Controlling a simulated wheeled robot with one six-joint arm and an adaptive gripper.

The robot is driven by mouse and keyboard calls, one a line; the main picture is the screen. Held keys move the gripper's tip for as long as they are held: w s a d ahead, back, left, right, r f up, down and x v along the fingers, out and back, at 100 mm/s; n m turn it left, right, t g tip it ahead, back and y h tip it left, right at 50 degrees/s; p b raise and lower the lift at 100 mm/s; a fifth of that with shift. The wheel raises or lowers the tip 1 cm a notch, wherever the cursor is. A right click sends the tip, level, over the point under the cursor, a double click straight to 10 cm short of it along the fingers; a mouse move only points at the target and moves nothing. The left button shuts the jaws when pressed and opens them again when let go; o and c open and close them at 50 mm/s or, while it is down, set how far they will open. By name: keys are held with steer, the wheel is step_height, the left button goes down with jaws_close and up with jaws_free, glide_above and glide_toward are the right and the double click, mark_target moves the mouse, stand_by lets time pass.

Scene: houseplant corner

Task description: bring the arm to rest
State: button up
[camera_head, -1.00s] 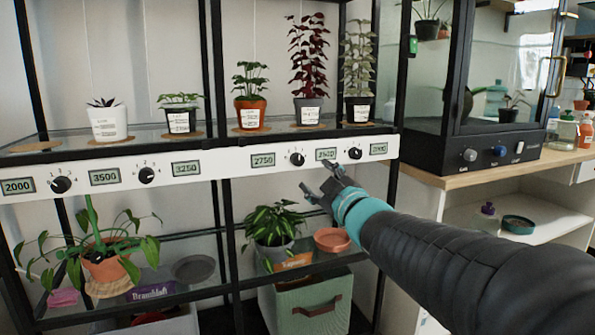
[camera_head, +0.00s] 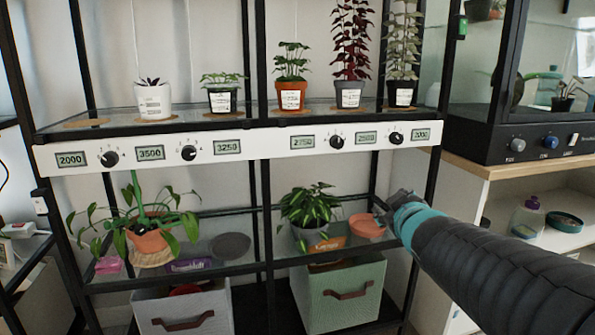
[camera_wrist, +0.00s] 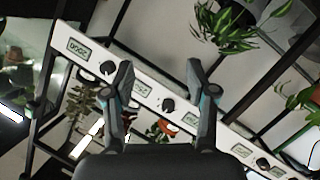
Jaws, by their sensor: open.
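My gripper (camera_head: 383,211) is at the right of the shelf rack in the head view, low, in front of the right end of the lower glass shelf. It is open and empty. In the wrist view my gripper (camera_wrist: 163,85) shows its two fingers spread apart, with the white control strip (camera_wrist: 150,90) behind them. In the head view the strip (camera_head: 262,143) crosses the rack above my gripper, with several knobs and number displays. My arm reaches in from the lower right corner.
Several potted plants stand on the upper glass shelf (camera_head: 250,126). The lower shelf holds a trailing plant (camera_head: 150,238), a leafy plant (camera_head: 306,212) and a terracotta saucer (camera_head: 367,226). Grey (camera_head: 183,313) and green (camera_head: 338,293) bins stand below. A glass cabinet (camera_head: 545,75) stands right.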

steer(key=s+d+f+m+g+h+p, duration=0.2)
steer(key=s+f+m+g, duration=0.45)
steer(key=s+f, duration=0.4)
steer(key=s+a+r+g+y+p, duration=0.1)
steer(key=s+a+p, duration=0.1)
steer(key=s, duration=0.6)
steer(key=s+a+r+g+y+p, duration=0.1)
steer(key=s+a+r+g+p, duration=0.1)
steer(key=s, duration=0.5)
steer(key=a+p, duration=0.1)
steer(key=a, duration=0.1)
steer(key=shift+s+a+y, duration=0.3)
steer(key=shift+s+a, duration=0.05)
steer(key=shift+a, duration=0.05)
steer(key=shift+r, duration=0.1)
